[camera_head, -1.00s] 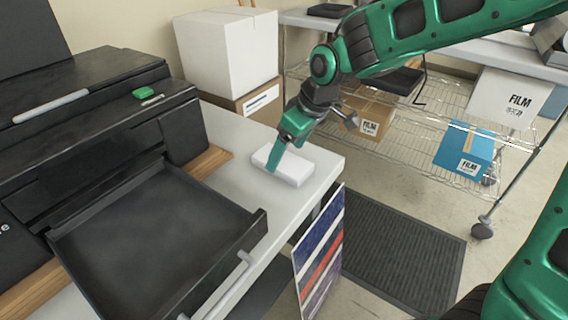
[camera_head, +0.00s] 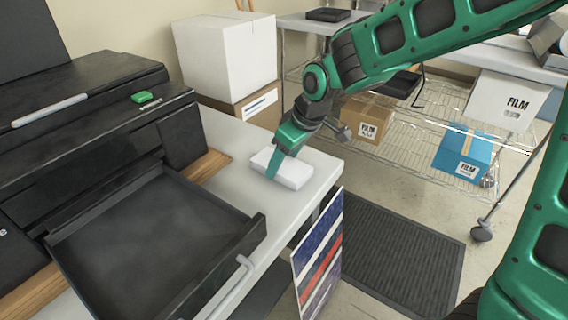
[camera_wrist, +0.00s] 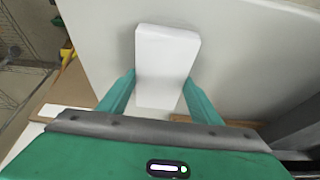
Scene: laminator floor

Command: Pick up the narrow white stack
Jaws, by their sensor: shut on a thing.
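The narrow white stack (camera_head: 296,174) is a flat block on the light grey table by its right end. In the wrist view the stack (camera_wrist: 167,55) stands between the two teal fingers, which touch its long sides near its close end. My gripper (camera_head: 273,172) comes down from above and is shut on the stack; in the wrist view it also shows (camera_wrist: 160,78). The far finger is hidden in the head view. I cannot tell whether the stack rests on the table or is slightly raised.
A black machine with an open tray (camera_head: 150,235) stands left of the stack. A white box (camera_head: 228,55) on a brown carton is behind. A wire cart (camera_head: 410,140) holds film boxes at right. A striped panel (camera_head: 318,260) leans below the table edge.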

